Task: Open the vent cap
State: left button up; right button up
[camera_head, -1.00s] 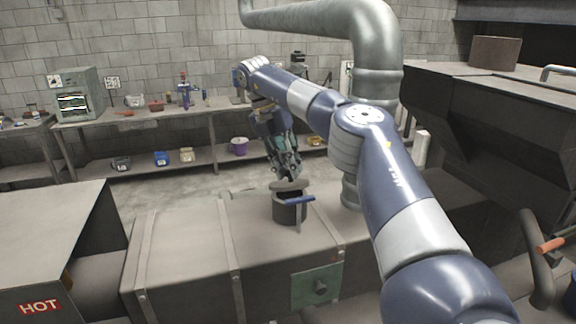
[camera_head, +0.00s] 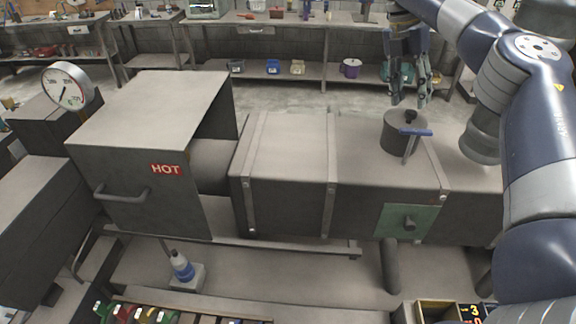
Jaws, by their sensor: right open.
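The vent is a short dark upright cylinder (camera_head: 398,139) on top of the long metal duct, in the right half of the head view. Its round grey cap (camera_head: 396,117) appears to lie on the vent's top, with a small dark knob (camera_head: 411,116) on it. My left gripper is not in view.
The duct (camera_head: 285,150) runs leftward to a box marked HOT (camera_head: 150,110). A large metal pipe (camera_head: 480,140) rises right of the vent, near my right arm. A workbench (camera_head: 300,27) with a lower shelf stands behind. A bottle (camera_head: 181,266) stands in front.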

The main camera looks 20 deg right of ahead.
aim_at(411, 112)
jog(key=shift+f, duration=0.1)
jog(key=shift+s+a+f+t+h, duration=0.1)
jog(key=shift+s+a+t+h, duration=0.1)
jog(key=shift+s+t, duration=0.15)
jog(key=shift+s+a+f+t+h, duration=0.1)
jog(key=shift+s+t+h, duration=0.15)
jog(key=shift+t, duration=0.2)
jog(key=shift+s+a+f+m+t+h, duration=0.2)
jog(key=shift+s+f+t+h, duration=0.2)
jog(key=shift+t, duration=0.25)
jog(key=shift+s+a+f+m+t+h, duration=0.15)
jog(key=shift+s+f+m+t+h, duration=0.2)
jog(key=shift+t, duration=0.3)
